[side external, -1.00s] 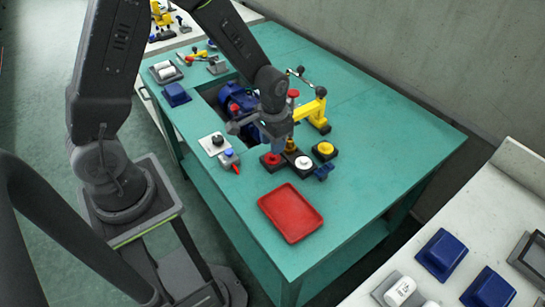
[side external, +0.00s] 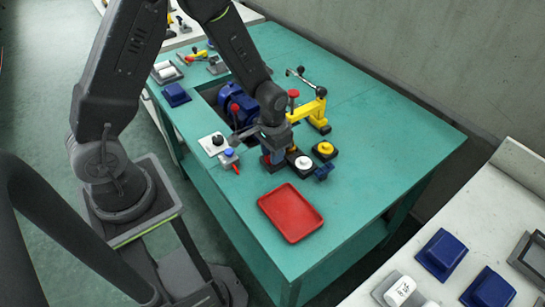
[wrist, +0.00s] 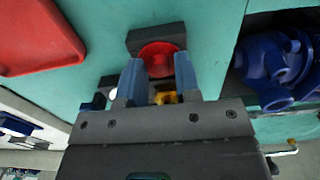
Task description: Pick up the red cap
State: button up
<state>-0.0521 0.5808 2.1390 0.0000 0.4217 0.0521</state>
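The red cap (wrist: 161,52) is round and sits on a dark block (wrist: 155,34) in the wrist view. My gripper (wrist: 160,66) has two blue fingers standing apart, with the cap showing between and just past their tips. I cannot tell whether the fingers touch it. In the side external view my gripper (side external: 273,161) is low over the left end of the dark block row and hides most of the cap.
A white cap (side external: 304,163) and a yellow cap (side external: 325,148) sit on dark blocks to the right. An empty red tray (side external: 291,213) lies in front. A yellow stand (side external: 314,111) and a blue pump (side external: 234,101) are behind. The table's right side is clear.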

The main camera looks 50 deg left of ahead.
jog(key=c, duration=0.5)
jog(key=shift+r, duration=0.65)
dwell(0.4)
jog(key=shift+r, duration=2.2)
